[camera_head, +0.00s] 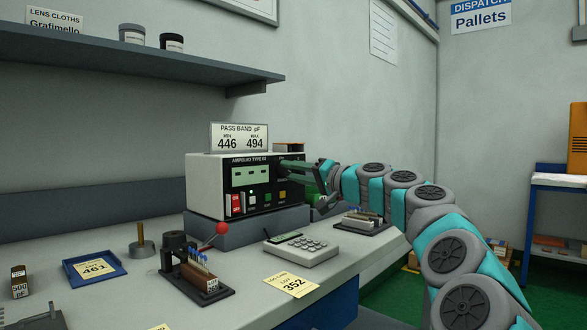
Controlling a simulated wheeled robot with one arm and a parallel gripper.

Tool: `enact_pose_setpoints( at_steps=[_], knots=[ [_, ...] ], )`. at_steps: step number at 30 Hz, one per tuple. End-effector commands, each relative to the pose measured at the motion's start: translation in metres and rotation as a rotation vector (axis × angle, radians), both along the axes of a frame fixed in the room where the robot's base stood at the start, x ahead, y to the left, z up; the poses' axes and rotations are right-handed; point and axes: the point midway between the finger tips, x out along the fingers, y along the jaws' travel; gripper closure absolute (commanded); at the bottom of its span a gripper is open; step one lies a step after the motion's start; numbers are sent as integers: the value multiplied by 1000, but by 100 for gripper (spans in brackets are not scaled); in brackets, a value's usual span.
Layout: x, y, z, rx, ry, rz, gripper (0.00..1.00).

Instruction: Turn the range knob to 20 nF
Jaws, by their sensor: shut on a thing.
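The meter (205,180), a white and black box with a green display (250,175), stands on a grey plinth at the back of the bench. Its front carries a red and white rocker switch (235,204) and small coloured buttons (267,198). The display reading is too small to make out. My gripper (290,166) comes in from the right, level with the upper right of the meter's front. Its fingers are shut on what appears to be the range knob there.
A pass band card (239,137) stands on the meter. In front are a calculator (301,250), a yellow 352 note (291,285) and a red-balled lever fixture (195,268). A blue tray (95,282) lies left. A component rack (362,222) sits below my arm.

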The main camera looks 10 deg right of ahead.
Motion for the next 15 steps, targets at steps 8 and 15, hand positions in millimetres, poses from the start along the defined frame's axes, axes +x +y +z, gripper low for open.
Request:
enact_pose_setpoints(
  at_steps=[8,15],
  knots=[
    [0,-1,1,29,18,-2,100],
    [0,-1,1,30,19,-2,100]
  ],
)
